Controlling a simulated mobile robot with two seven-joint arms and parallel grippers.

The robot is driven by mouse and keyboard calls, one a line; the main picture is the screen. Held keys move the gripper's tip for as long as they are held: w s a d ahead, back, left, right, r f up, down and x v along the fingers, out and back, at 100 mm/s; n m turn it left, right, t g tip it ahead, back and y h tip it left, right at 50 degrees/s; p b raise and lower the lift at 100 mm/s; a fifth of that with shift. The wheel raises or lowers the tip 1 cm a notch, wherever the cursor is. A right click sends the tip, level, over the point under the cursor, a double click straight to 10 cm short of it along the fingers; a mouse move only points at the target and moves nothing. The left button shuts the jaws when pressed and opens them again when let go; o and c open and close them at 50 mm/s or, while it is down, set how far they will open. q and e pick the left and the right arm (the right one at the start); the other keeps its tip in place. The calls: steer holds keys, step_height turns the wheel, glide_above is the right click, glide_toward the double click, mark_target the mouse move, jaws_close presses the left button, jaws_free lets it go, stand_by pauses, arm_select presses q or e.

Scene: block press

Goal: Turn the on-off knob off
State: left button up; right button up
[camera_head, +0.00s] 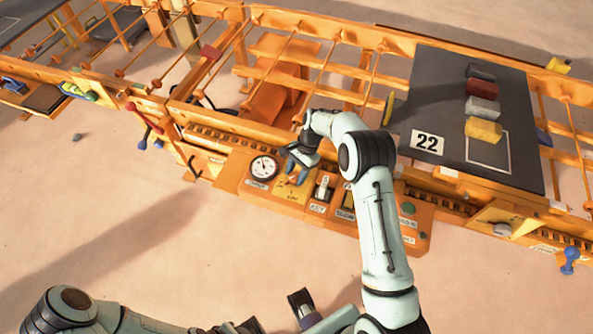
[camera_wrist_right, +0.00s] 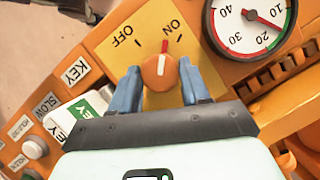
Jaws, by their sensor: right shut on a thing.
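The on-off knob (camera_wrist_right: 158,72) is a round orange knob with a white mark, on a yellow plate (camera_wrist_right: 205,68) printed OFF and ON. Its red pointer lies toward the ON side in the right wrist view. My right gripper (camera_wrist_right: 160,87) has its blue fingers on either side of the knob and is shut on it. In the head view the right gripper (camera_head: 294,168) reaches down to the yellow plate (camera_head: 289,189) and hides the knob. My left gripper (camera_head: 272,313) is low at the bottom edge, away from the panel; its jaws are unclear.
A white dial (camera_head: 263,168) sits left of the plate on the orange panel, with labelled switches (camera_head: 322,189) to the right. A dark board (camera_head: 440,100) with grey, red and yellow blocks stands at the back right. The floor in front is clear.

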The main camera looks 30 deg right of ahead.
steer(key=n+p, duration=0.1)
steer(key=n, duration=0.1)
steer(key=n+g+p, duration=0.1)
steer(key=n, duration=0.1)
steer(key=shift+w+r+n+h, duration=0.15)
steer(key=shift+n+h, duration=0.15)
steer(key=shift+h, duration=0.1)
arm_select(q)
steer(key=shift+w+r+p, duration=0.35)
steer(key=shift+r+p, duration=0.05)
steer(key=shift+r, duration=0.45)
steer(key=shift+w+r+p, duration=0.35)
steer(key=shift+r, duration=0.5)
steer(key=shift+w+r+p, duration=0.35)
steer(key=shift+r+p, duration=0.05)
steer(key=shift+r, duration=0.45)
arm_select(e)
steer(key=shift+w+a+n+g+h, duration=0.1)
steer(key=shift+n+g+h, duration=0.35)
steer(key=shift+n, duration=0.85)
steer(key=shift+a+n+g+h, duration=0.1)
steer(key=shift+n+g+h, duration=0.3)
steer(key=shift+n, duration=0.9)
steer(key=o, duration=1)
